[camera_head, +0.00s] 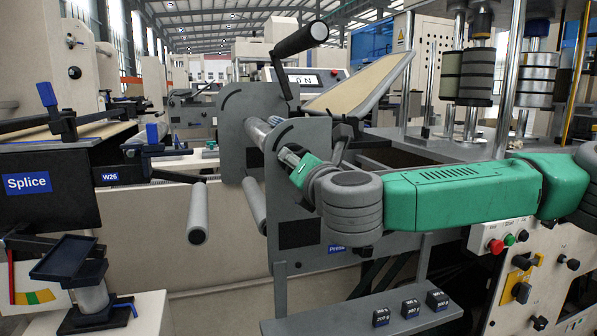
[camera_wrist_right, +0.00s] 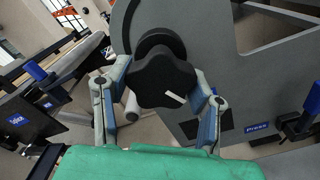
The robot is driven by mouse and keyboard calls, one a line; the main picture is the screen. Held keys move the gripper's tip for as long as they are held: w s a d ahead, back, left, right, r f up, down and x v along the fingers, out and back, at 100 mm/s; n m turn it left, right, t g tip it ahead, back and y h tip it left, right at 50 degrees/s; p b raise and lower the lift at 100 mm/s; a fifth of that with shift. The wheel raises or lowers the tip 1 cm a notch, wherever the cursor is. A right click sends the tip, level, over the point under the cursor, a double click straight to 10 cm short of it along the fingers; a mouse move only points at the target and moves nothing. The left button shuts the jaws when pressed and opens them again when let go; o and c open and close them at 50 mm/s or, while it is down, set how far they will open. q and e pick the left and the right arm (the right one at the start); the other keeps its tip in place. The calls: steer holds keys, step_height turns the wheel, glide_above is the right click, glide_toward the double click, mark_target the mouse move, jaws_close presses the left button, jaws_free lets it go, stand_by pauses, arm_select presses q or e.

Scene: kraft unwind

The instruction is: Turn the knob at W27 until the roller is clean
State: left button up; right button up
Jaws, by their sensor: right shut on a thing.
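A black lobed knob (camera_wrist_right: 158,80) with a white mark sits on the grey side plate (camera_wrist_right: 235,60) in the right wrist view. My right gripper (camera_wrist_right: 162,76) has one finger on each side of the knob and is shut on it. In the head view the right gripper (camera_head: 294,158) reaches the near grey plate (camera_head: 302,135), and the knob is hidden there. A light roller (camera_head: 257,130) runs between the two grey plates; its surface is too small to judge for dirt. No W27 label is readable. My left gripper is not in view.
A black crank handle (camera_head: 300,38) rises above the plates. Grey rollers (camera_head: 197,213) stick out at left, near the W26 label (camera_head: 109,177) and blue Splice sign (camera_head: 28,183). Small black weights (camera_head: 411,308) stand on a grey shelf (camera_head: 330,322). A control panel (camera_head: 508,245) is at right.

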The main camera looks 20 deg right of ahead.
steer(key=shift+d+r, duration=0.1)
steer(key=shift+r, duration=0.05)
steer(key=o, duration=1.2)
steer(key=shift+d, duration=0.1)
steer(key=s+b, duration=0.1)
steer(key=s, duration=0.6)
steer(key=shift+b, duration=0.3)
steer(key=shift+f, duration=0.2)
